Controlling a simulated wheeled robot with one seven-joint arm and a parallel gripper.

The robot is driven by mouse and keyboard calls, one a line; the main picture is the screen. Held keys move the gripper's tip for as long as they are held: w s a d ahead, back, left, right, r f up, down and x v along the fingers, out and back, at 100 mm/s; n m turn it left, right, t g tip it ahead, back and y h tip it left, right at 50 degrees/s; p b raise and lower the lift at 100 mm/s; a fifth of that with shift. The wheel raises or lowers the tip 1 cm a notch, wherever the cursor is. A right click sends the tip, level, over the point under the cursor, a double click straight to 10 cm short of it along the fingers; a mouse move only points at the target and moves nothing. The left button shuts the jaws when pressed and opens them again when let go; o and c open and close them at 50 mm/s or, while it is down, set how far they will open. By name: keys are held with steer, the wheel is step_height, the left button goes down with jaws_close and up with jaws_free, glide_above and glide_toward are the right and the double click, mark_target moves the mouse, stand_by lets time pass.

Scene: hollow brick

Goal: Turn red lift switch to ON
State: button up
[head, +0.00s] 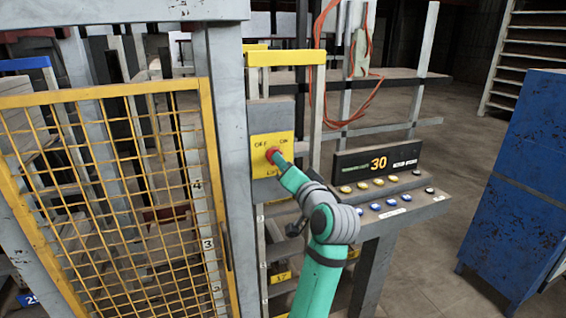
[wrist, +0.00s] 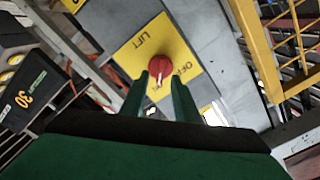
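The red lift switch (head: 271,155) is a round knob on a yellow plate (head: 264,170) fixed to a grey post. The plate reads OFF at upper left and ON at upper right in the head view. In the wrist view the red knob (wrist: 168,60) shows a white mark near its lower edge, with LIFT above it and OFF to its right; ON is hidden. My gripper (wrist: 161,84) has two green fingers spread apart at the knob's lower edge, one on each side of the white mark. I cannot tell whether they touch the knob.
A yellow mesh gate (head: 120,190) stands left of the post. A control panel (head: 390,187) with a display reading 30 and several buttons is to the right, close to my arm. A blue cabinet (head: 525,170) stands at far right, with open floor before it.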

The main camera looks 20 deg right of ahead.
steer(key=s, duration=0.8)
steer(key=shift+s+d, duration=0.15)
steer(key=shift+d, duration=0.15)
steer(key=shift+f, duration=0.1)
